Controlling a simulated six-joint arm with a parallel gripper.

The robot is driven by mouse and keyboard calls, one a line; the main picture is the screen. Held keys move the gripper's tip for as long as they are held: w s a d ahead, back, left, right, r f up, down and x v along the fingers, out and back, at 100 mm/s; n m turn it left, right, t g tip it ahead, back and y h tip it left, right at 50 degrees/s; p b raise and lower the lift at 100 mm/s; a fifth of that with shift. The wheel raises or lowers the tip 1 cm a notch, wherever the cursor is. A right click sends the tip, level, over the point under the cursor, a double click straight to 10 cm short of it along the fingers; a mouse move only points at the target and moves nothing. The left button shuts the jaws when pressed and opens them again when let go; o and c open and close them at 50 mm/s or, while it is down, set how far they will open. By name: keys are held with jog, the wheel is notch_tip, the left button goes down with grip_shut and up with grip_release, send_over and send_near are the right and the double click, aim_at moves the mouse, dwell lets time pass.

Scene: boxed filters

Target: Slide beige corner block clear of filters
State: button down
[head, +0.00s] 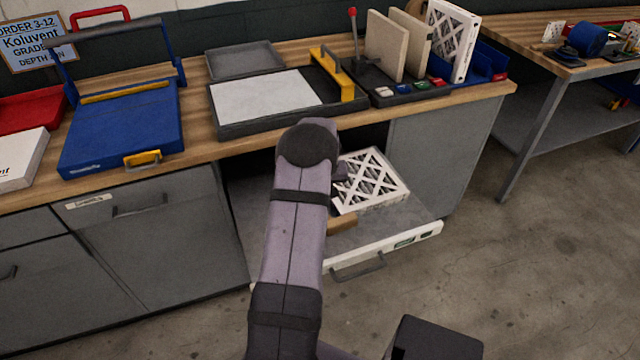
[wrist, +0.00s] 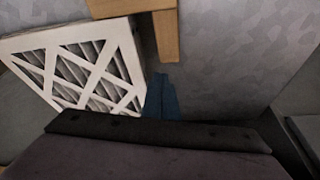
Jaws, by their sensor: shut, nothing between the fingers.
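The beige corner block (wrist: 166,38) is L-shaped and shows at the top of the wrist view. In the head view, part of the block (head: 343,223) shows by the drawer front, the rest hidden behind my arm. A white-framed filter with dark pleats (wrist: 75,68) lies beside it; one leg of the block runs close along its edge, and I cannot tell if they touch. The filter also shows in the drawer in the head view (head: 370,180). My gripper (wrist: 162,84) is shut and empty, beside the filter's edge and just short of the block's leg.
The open drawer (head: 398,220) has bare grey floor to the right of the block in the wrist view. The workbench overhangs its back. On top stand a blue case (head: 120,130), a dark tray (head: 222,125) and a rack with upright panels (head: 387,45).

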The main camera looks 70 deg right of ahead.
jog(key=shift+s+a, duration=0.4)
jog(key=shift+a, duration=0.2)
jog(key=shift+a, duration=0.1)
jog(key=shift+s+a, duration=0.45)
jog(key=shift+a, duration=0.25)
jog(key=shift+s+a, duration=0.45)
jog(key=shift+a, duration=0.2)
jog(key=shift+w+d, duration=0.1)
jog(key=shift+w+d, duration=0.5)
jog(key=shift+d, duration=0.25)
jog(key=shift+w+d, duration=0.45)
jog(key=shift+d, duration=0.3)
jog(key=shift+d+r, duration=0.1)
jog(key=shift+r, duration=0.25)
jog(key=b+v, duration=0.1)
jog(key=v, duration=0.8)
jog(key=shift+b, duration=0.35)
jog(key=shift+s+r, duration=0.1)
